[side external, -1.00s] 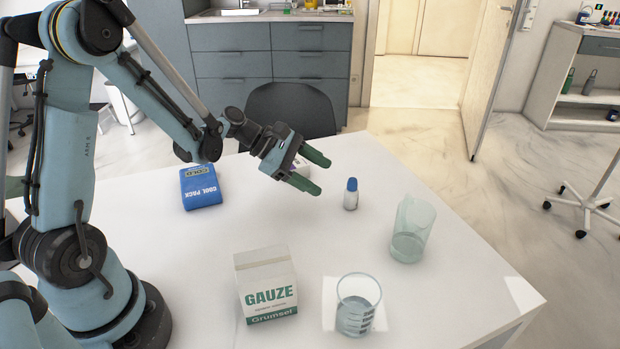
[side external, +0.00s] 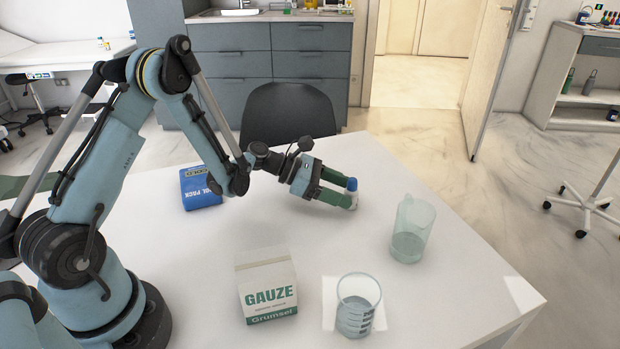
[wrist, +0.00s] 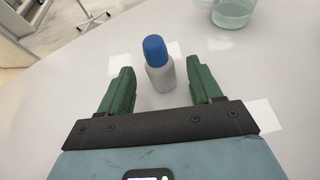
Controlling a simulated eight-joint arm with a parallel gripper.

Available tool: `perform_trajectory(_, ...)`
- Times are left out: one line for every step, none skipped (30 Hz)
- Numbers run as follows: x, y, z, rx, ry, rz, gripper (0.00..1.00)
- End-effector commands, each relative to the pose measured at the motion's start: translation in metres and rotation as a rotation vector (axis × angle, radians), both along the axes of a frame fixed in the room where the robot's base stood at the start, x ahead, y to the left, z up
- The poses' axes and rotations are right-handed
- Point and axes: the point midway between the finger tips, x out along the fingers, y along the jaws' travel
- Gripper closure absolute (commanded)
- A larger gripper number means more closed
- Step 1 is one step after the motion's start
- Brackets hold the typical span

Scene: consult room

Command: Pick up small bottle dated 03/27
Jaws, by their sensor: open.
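The small bottle is white with a blue cap (side external: 352,184) and stands upright on the white table, right of centre in the side view. In the wrist view the bottle (wrist: 160,76) stands ahead of and between the green fingers, apart from both. No date is readable on it. My gripper (side external: 344,194) is low over the table with its green fingers open, reaching to the bottle, whose body they partly hide in the side view. The gripper (wrist: 158,88) also shows open and empty in the wrist view.
A clear beaker (side external: 410,232) stands right of the bottle. A second beaker (side external: 357,305) and a gauze box (side external: 266,287) stand at the front. A blue cool pack (side external: 200,190) lies at the left. The table between the cool pack and the gauze box is bare.

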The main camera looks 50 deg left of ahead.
Motion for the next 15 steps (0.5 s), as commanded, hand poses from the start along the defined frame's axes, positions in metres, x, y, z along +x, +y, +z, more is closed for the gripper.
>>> perform_trajectory(0.002,-0.003,-0.002,0.000,0.000,-0.002,0.36)
perform_trajectory(0.004,-0.006,-0.004,0.001,0.001,-0.003,0.36)
perform_trajectory(0.007,-0.010,-0.006,0.000,0.000,-0.004,0.36)
perform_trajectory(0.010,-0.013,-0.008,0.000,0.000,-0.003,0.36)
perform_trajectory(0.013,-0.016,-0.010,0.000,0.000,-0.004,0.36)
perform_trajectory(0.017,-0.021,-0.013,0.000,0.000,-0.005,0.36)
perform_trajectory(0.019,-0.023,-0.014,0.000,-0.001,-0.004,0.36)
perform_trajectory(0.022,-0.026,-0.016,0.000,-0.001,-0.004,0.36)
perform_trajectory(0.025,-0.029,-0.017,0.000,0.000,-0.004,0.36)
perform_trajectory(0.026,-0.031,-0.019,0.000,0.000,-0.003,0.36)
perform_trajectory(0.028,-0.033,-0.019,0.000,0.000,-0.002,0.36)
perform_trajectory(0.029,-0.034,-0.020,0.000,0.000,-0.001,0.36)
perform_trajectory(0.030,-0.035,-0.020,0.000,0.000,-0.001,0.36)
perform_trajectory(0.030,-0.035,-0.021,0.000,0.000,-0.001,0.36)
perform_trajectory(0.030,-0.035,-0.021,0.000,0.000,-0.001,0.36)
